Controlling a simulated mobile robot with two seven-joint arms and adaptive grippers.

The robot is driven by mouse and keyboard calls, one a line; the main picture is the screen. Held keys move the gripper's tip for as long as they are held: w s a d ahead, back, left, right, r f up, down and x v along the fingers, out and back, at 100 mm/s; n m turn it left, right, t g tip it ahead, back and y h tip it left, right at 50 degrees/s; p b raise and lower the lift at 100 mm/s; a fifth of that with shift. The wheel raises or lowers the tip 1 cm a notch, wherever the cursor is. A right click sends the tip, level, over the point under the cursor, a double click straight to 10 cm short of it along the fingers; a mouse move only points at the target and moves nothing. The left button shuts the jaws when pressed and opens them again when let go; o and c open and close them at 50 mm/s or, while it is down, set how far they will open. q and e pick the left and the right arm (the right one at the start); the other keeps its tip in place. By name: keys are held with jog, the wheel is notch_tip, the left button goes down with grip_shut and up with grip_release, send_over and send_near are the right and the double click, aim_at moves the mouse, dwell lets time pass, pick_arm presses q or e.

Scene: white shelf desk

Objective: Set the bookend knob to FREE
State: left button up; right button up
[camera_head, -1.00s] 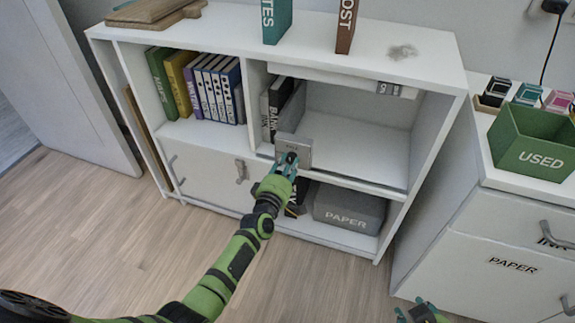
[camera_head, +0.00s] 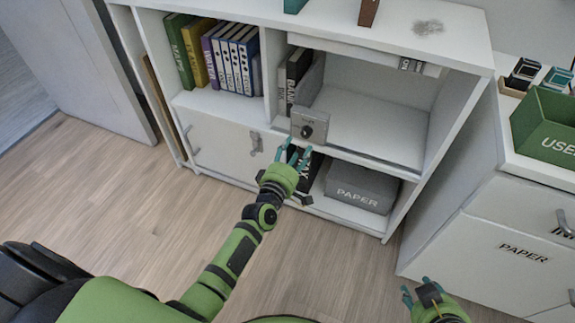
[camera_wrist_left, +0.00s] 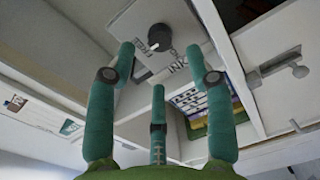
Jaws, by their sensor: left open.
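The bookend (camera_head: 310,126) is a grey metal plate at the front edge of the middle shelf, with a round black knob (camera_head: 307,131) on its face. The bookend also shows in the left wrist view (camera_wrist_left: 178,28), with the knob (camera_wrist_left: 159,37) at the top, ahead of the fingers. My left gripper (camera_head: 294,155) is open and empty, just below and in front of the bookend, apart from the knob. My right gripper (camera_head: 423,290) is at the lower right, away from the shelf; its finger state is unclear.
Books (camera_head: 220,58) stand in the left compartment, and dark books (camera_head: 296,72) stand behind the bookend. A grey PAPER box (camera_head: 361,186) sits on the lower shelf. A green USED bin (camera_head: 545,127) is on the right cabinet (camera_head: 500,240). The middle shelf (camera_head: 375,135) is clear to the bookend's right.

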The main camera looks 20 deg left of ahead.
pick_arm(q)
jog(key=s, duration=0.6)
jog(key=shift+s+r, duration=0.2)
jog(key=shift+s, duration=0.1)
